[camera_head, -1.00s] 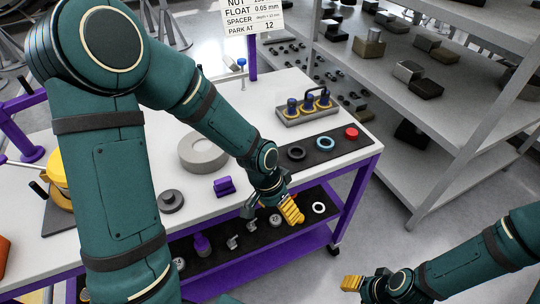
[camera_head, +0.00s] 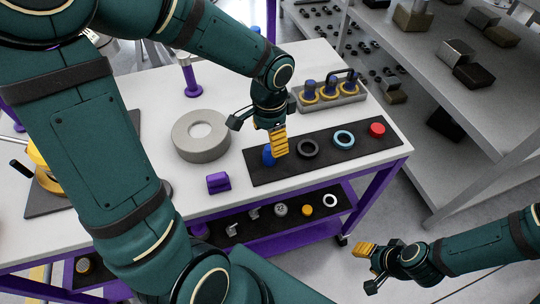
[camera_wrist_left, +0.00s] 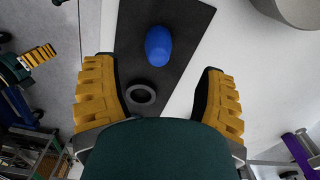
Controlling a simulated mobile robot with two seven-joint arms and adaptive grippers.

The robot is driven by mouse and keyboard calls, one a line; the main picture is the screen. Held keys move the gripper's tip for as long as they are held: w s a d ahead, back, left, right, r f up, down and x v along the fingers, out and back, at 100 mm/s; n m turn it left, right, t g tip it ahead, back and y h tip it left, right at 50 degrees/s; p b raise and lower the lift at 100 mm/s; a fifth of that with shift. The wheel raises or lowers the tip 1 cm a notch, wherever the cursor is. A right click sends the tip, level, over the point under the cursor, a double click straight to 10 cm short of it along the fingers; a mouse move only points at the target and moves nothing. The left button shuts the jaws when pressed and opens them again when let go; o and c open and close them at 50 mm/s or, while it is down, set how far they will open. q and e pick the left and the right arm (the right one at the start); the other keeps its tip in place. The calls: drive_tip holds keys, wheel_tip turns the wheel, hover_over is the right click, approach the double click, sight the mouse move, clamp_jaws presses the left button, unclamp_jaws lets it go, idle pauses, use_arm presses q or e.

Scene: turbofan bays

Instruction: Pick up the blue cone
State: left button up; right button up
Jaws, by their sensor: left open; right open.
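The blue cone (camera_head: 269,155) stands on the dark mat (camera_head: 262,174) at its left end on the white table. My left gripper (camera_head: 279,143) is just above and beside it and hides part of it. In the left wrist view the blue cone (camera_wrist_left: 158,44) lies ahead of the two yellow fingers, apart from them. The left gripper (camera_wrist_left: 160,100) is open and empty. My right gripper (camera_head: 366,250) is away from the table at the lower right, open, with nothing seen in it.
On the mat right of the cone are a black ring (camera_head: 307,148), a blue ring (camera_head: 344,139) and a red piece (camera_head: 377,129). A grey ring (camera_head: 184,148), a purple block (camera_head: 218,182) and a grey holder (camera_head: 330,98) with blue-topped pieces stand nearby. Grey shelves (camera_head: 480,110) rise at right.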

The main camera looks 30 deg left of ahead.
sight(269, 155)
use_arm(q)
wheel_tip(269, 155, down, 2)
drive_tip(key=shift+f, duration=0.1)
wheel_tip(269, 155, down, 5)
drive_tip(key=shift+s+b, duration=0.15)
drive_tip(key=shift+b, duration=1.05)
drive_tip(key=c, duration=1.1)
